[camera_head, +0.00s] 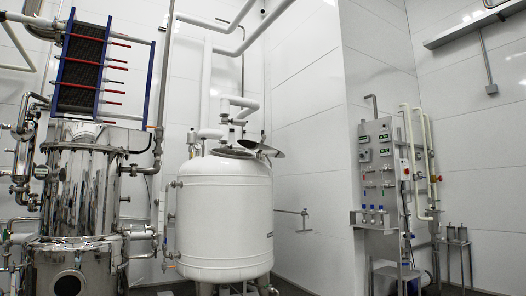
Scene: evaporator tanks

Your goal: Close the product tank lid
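A white tank (224,225) stands on legs near the middle of the view, with pipes rising from its top. A grey round lid (264,148) on the tank's top right is tilted up, so it stands open. The opening beneath it is hidden from this low angle. Which tank is the product tank is not marked in view. Neither of my grippers shows in the view.
A shiny steel vessel (82,195) with piping stands at the left, below a blue-framed plate unit (82,70). A grey control panel (379,165) stands at the right wall. The space between tank and panel looks mostly clear, apart from a thin wall pipe (292,212).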

